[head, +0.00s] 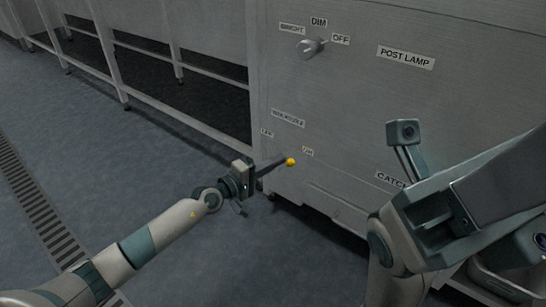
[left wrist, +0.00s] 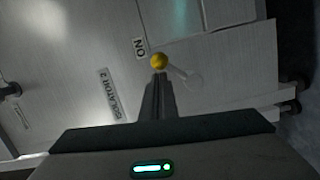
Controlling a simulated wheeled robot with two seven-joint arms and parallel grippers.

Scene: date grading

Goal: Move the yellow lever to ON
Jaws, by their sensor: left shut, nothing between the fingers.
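The yellow lever's ball knob (head: 291,161) stands out from the low left part of the grey metal cabinet front. In the left wrist view the knob (left wrist: 158,61) sits just past my fingertips, close to the ON label (left wrist: 139,47). Its pale shaft runs right to a round base (left wrist: 193,80). My left gripper (head: 273,165) is shut and empty, its fingers pointing at the knob; I cannot tell whether they touch it. My right arm (head: 415,225) is at the right of the head view; its fingertips cannot be made out.
A grey dial (head: 309,48) marked BRIGHT, DIM and OFF is higher on the cabinet (head: 350,110). POST LAMP (head: 405,57) and CATCH labels are to its right. A metal table frame (head: 115,62) stands at left. The floor below is clear, with a drain grate (head: 45,222).

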